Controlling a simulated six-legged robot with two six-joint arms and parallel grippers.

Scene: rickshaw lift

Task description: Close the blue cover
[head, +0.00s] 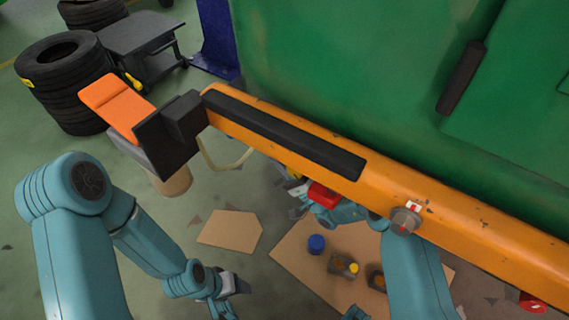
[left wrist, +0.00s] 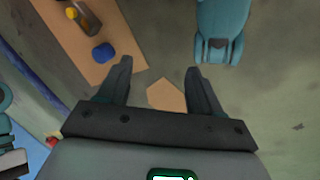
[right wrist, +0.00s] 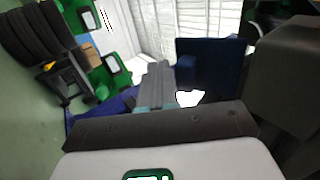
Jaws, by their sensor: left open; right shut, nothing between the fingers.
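A dark blue box-like panel (right wrist: 208,62) stands just right of my shut fingertips in the right wrist view. I cannot tell whether it is the blue cover or whether the fingers touch it. My right gripper (right wrist: 157,68) is shut and empty. In the head view it is largely hidden by the orange beam (head: 420,205). My left gripper (left wrist: 160,70) is open and empty above the floor, also low in the head view (head: 238,288). A small round blue thing (head: 316,243) lies on cardboard below the beam, and shows in the left wrist view (left wrist: 103,53).
The beam crosses the head view diagonally, with a black pad (head: 280,130) and a dark block with an orange top (head: 115,104) at its left end. A green body (head: 350,60) stands behind it. Stacked tyres (head: 62,80) and a dark cart (head: 140,45) stand at upper left.

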